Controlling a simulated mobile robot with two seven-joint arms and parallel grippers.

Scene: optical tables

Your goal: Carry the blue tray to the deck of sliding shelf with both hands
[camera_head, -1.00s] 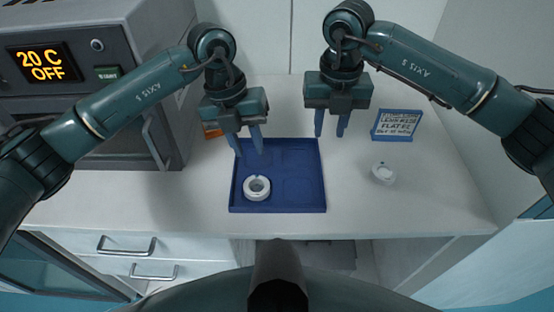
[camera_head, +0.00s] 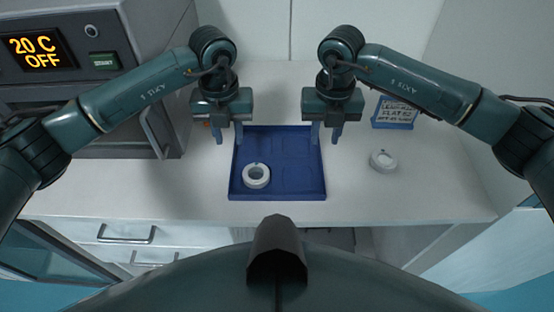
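The blue tray (camera_head: 290,188) lies flat on the white worktop in the middle of the head view. A white ring-shaped part (camera_head: 257,176) sits in its front left area. My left gripper (camera_head: 229,136) is open over the tray's back left edge, with one finger outside the edge and one by it. My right gripper (camera_head: 325,137) is open at the tray's back right edge, its fingers on either side of that edge. I cannot tell whether the fingers touch the tray. No sliding shelf deck can be made out.
A grey oven-like unit (camera_head: 100,120) reading "20 C OFF" stands at the left. A blue-framed sign (camera_head: 396,113) and another white ring part (camera_head: 383,161) are on the worktop at the right. Drawers (camera_head: 125,234) are below the front left edge.

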